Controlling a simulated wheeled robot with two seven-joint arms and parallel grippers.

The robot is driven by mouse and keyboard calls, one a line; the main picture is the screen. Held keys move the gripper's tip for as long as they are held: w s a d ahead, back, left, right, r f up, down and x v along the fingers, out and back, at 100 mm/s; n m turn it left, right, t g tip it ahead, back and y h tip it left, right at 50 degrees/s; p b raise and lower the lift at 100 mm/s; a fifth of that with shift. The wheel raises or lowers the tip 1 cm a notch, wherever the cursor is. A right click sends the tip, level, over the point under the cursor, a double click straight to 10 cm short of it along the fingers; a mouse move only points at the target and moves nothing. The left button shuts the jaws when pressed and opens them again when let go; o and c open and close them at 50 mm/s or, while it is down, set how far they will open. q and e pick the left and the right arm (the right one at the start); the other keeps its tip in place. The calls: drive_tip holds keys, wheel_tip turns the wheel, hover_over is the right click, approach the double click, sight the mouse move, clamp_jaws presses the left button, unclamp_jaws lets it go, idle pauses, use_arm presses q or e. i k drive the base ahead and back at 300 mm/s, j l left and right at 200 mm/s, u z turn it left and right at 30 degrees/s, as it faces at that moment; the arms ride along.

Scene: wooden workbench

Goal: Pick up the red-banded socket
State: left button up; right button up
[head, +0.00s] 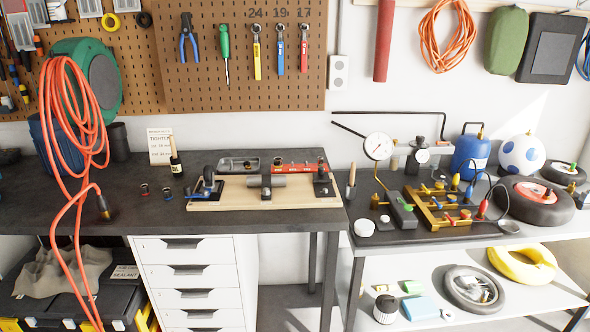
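Two small dark sockets stand on the dark bench top, left of the wooden board. The left one (144,188) appears to carry a red band. The other socket (167,193) stands just right of it and its band looks bluish, but both are very small here. A red holder (298,168) with several small dark pieces lies at the back of the board; I cannot tell their bands. Neither of my grippers is in view, and nothing touches the two sockets.
The wooden board (225,198) bears a clamped metal cylinder (266,181). A dark bottle (175,158) and a sign card (160,146) stand behind the sockets. An orange hose (75,150) hangs at the left.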

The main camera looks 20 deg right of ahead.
sight(145, 188)
drive_tip(key=i+z, duration=0.15)
drive_tip(key=i, duration=0.5)
drive_tip(key=i+j+z, duration=0.2)
drive_tip(key=i, duration=0.4)
